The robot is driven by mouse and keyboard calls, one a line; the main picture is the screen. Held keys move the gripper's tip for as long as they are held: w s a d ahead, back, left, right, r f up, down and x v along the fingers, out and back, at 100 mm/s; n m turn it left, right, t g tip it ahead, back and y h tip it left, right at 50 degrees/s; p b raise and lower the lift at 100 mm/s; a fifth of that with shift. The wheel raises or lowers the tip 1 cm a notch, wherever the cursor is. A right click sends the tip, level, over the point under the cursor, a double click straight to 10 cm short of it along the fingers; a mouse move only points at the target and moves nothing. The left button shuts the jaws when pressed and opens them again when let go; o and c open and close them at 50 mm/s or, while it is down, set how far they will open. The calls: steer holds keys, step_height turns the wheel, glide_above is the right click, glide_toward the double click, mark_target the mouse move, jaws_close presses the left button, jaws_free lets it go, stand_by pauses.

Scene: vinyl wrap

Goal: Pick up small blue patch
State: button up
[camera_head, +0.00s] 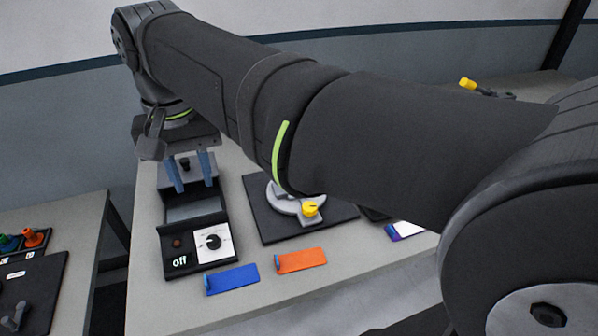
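A small flat blue patch (234,279) lies on the grey table near its front edge, with a lighter blue tab at its left end. My gripper (194,188) points down above the black device at the back left of the table. Its two blue fingers are spread apart, and I see nothing held between them. The gripper is well behind the blue patch and a little to its left, not touching it.
An orange patch (303,260) lies just right of the blue one. The black device (207,253) marked "off" has a dial. A dark plate (264,222) carries a round grey fixture with a yellow knob (309,209). My arm hides much of the table's right side.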

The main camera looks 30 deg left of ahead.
steer(key=s+a+f, duration=0.1)
steer(key=s+f, duration=0.1)
steer(key=f, duration=0.3)
steer(key=s+a+f, duration=0.2)
steer(key=f, duration=0.4)
glide_above(205, 280)
step_height(205, 280, down, 11)
steer(key=shift+s+r, duration=0.1)
steer(key=shift+f, duration=3.05)
jaws_close()
